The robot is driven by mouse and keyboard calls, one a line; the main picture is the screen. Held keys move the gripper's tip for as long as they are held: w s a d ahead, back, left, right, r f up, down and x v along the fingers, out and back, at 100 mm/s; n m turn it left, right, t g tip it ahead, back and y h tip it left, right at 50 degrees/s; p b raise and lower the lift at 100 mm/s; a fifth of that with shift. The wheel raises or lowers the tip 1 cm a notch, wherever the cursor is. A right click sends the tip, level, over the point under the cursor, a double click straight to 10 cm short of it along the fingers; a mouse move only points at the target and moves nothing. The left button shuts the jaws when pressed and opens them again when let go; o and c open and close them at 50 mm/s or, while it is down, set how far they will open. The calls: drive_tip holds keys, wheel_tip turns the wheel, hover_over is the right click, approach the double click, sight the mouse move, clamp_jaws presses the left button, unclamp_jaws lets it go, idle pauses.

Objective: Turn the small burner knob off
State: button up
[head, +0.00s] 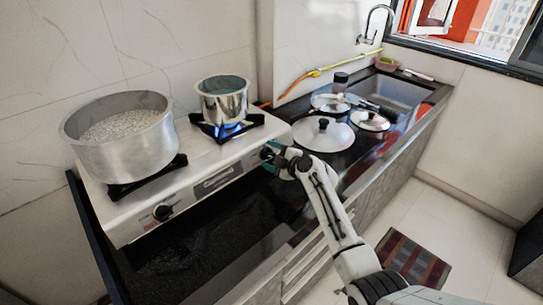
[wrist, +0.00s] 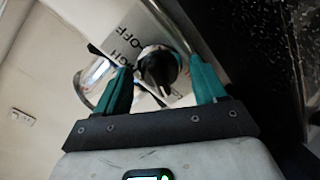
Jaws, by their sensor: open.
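The small burner knob (wrist: 157,68) is black and round, on the right of the stove's front panel. In the wrist view it sits between the two green fingers of my gripper (wrist: 159,66), with a gap on each side. "OFF" lettering shows beside it. In the head view my gripper (head: 272,154) is at the knob, which it largely covers. The gripper is open. I cannot tell whether a finger touches the knob. A blue flame (head: 229,130) burns on the small burner, under a small steel pot (head: 222,99).
A large pot (head: 118,128) stands on the left burner, above another black knob (head: 162,212). Lids (head: 323,133) lie on the dark counter right of the stove. A sink (head: 390,90) is at the back right. A striped mat (head: 412,262) lies on the floor.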

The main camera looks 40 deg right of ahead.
drive_tip(key=shift+c, duration=0.3)
drive_tip(key=c, duration=1)
